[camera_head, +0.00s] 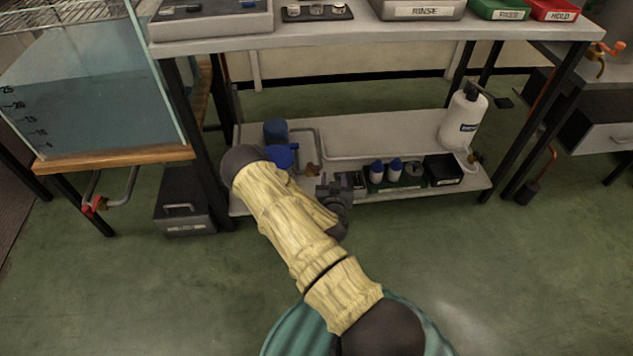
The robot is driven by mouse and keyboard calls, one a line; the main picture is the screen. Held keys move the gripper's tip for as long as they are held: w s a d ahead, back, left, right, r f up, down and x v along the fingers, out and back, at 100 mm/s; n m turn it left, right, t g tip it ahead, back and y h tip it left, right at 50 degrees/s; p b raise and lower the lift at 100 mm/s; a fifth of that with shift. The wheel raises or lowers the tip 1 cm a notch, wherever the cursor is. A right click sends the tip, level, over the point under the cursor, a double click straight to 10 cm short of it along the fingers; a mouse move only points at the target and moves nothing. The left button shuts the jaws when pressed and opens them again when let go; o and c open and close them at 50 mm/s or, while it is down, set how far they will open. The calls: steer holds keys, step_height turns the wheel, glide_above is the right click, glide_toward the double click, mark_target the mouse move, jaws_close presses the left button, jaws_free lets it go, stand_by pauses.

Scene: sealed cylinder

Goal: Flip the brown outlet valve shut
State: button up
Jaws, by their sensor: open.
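A small brown valve-like piece (312,169) sits on the lower shelf, by the end of a grey pipe near the blue pump-like unit (282,155). A second small brownish fitting (476,157) is at the base of the white bottle (463,120), on the shelf's right end. I cannot tell which is the outlet valve, nor the handle positions. My gripper (335,184) is dark, open and empty at the shelf's front edge, just right of and below the first brown piece. The forearm hides part of the shelf to its left.
The lower shelf (390,133) lies under a bench top (350,35). Small bottles (377,172) and a black box (443,169) stand right of my gripper. Black table legs flank the shelf. A water tank (90,95) with a red valve (95,206) is left. Floor in front is clear.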

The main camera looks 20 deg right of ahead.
step_height(320, 180, down, 11)
steer(key=s+a+n+t+y+b, duration=0.1)
steer(key=a+n+t+y+b, duration=0.1)
steer(key=b, duration=0.4)
steer(key=shift+s+n+t+y+b, duration=0.3)
steer(key=shift+n+t+y+b, duration=0.1)
steer(key=shift+n+t+y, duration=0.55)
steer(key=shift+f, duration=0.1)
